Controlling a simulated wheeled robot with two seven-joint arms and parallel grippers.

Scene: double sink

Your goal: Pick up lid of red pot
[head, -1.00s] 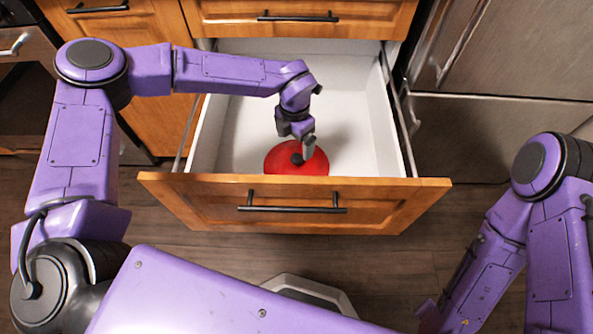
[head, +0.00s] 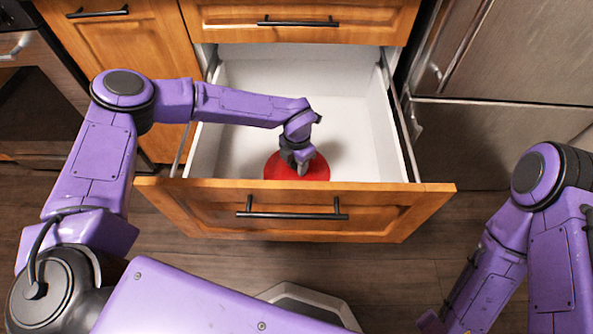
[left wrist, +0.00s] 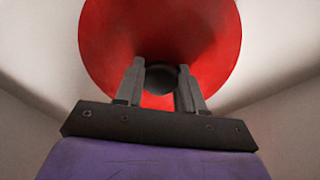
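The round red lid (head: 318,170) of the pot lies in the open drawer, near its front panel. In the left wrist view the lid (left wrist: 105,45) fills the upper middle, with a dark round knob (left wrist: 160,78) at its centre. My left gripper (head: 301,170) points down over the lid and hides the knob in the head view. In the left wrist view its two fingers (left wrist: 160,85) stand apart, one on each side of the knob. No clear grip on the knob shows. The pot's body is not visible. My right gripper is not in view; only my right arm shows.
The white drawer (head: 355,130) is pulled out and otherwise looks empty. Its wooden front panel (head: 370,212) stands just in front of the lid. A closed drawer (head: 350,15) is above, a steel appliance (head: 500,120) at right, and an oven (head: 35,105) at left.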

